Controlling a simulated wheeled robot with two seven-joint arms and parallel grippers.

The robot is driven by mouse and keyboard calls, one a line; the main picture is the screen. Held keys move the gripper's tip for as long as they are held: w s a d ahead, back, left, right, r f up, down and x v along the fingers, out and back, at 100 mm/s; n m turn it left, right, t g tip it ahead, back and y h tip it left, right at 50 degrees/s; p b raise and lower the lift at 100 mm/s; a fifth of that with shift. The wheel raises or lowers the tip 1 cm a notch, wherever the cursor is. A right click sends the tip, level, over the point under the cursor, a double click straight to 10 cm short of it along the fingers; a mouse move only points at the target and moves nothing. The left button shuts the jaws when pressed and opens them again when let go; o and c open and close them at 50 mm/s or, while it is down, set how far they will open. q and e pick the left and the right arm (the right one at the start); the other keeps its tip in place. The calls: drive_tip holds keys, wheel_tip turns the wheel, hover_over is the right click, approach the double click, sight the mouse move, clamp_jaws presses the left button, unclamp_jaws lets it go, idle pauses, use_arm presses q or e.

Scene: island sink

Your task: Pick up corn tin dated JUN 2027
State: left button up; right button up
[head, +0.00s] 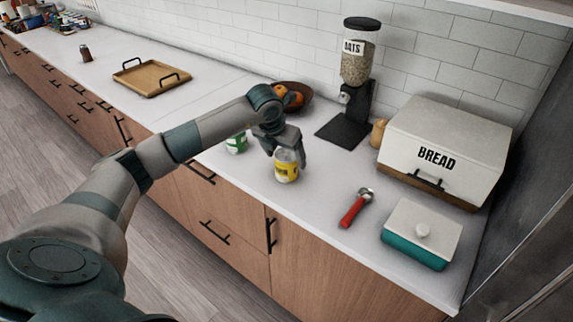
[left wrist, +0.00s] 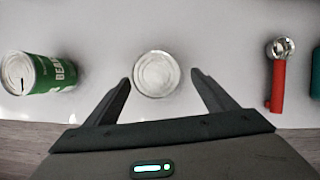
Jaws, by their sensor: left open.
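A yellow-labelled tin (head: 286,168) stands upright on the white counter in the head view; its date cannot be read. In the left wrist view I see the pale round top of this tin (left wrist: 157,74), just beyond and between my fingertips. My left gripper (head: 289,152) is open at the tin, its fingers pointing down around or beside its upper part; I cannot tell if they touch. The gripper also shows in the left wrist view (left wrist: 161,84). My right gripper is not in view.
A red-handled tool (head: 354,208) lies to the right of the tin. Beyond are a teal dish with a lid (head: 413,252), a BREAD box (head: 440,150), an oats dispenser (head: 356,80) and a fruit bowl (head: 300,98). A wooden tray (head: 152,78) lies far left, with clear counter between.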

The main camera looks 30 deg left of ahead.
use_arm(q)
drive_tip(key=shift+w+a+f+p, duration=0.2)
drive_tip(key=shift+f+p, duration=0.35)
drive_tip(key=shift+p, duration=0.05)
drive_tip(key=p+x, duration=0.1)
drive_tip(key=x, duration=0.1)
drive_tip(key=shift+w+f+p, duration=0.15)
drive_tip(key=shift+f+p, duration=0.15)
drive_tip(key=shift+f, duration=0.1)
drive_tip(key=shift+w+f, duration=0.2)
drive_tip(key=shift+f, duration=0.3)
drive_tip(key=shift+a, duration=0.1)
drive_tip(key=shift+r, duration=0.1)
drive_tip(key=c, duration=1.4)
